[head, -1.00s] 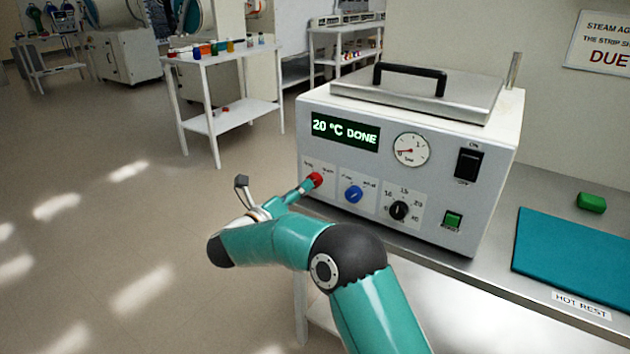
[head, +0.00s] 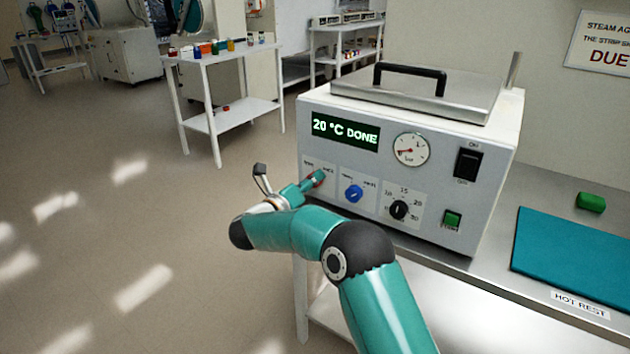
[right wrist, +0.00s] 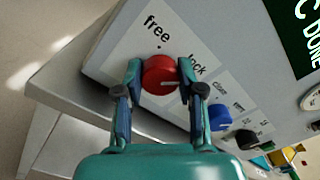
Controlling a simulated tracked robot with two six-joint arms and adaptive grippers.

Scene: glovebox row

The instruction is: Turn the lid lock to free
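The lid lock is a red round knob (right wrist: 161,76) on the lower left of the machine's front panel (head: 430,215). In the right wrist view, "free" is printed above it and "lock" to its upper right. A short white line on the knob's face points right, more toward the "lock" side than at the dot under "free". My right gripper (right wrist: 160,78) has one finger on each side of the knob, with no clear gap. In the head view my right gripper (head: 315,180) covers most of the knob. My left gripper is not in view.
A blue knob (head: 353,194), a black dial (head: 398,210) and a green button (head: 452,219) sit to the right on the panel. The display reads "20 °C DONE". The closed lid (head: 420,92) has a black handle. A teal mat (head: 570,255) lies on the bench.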

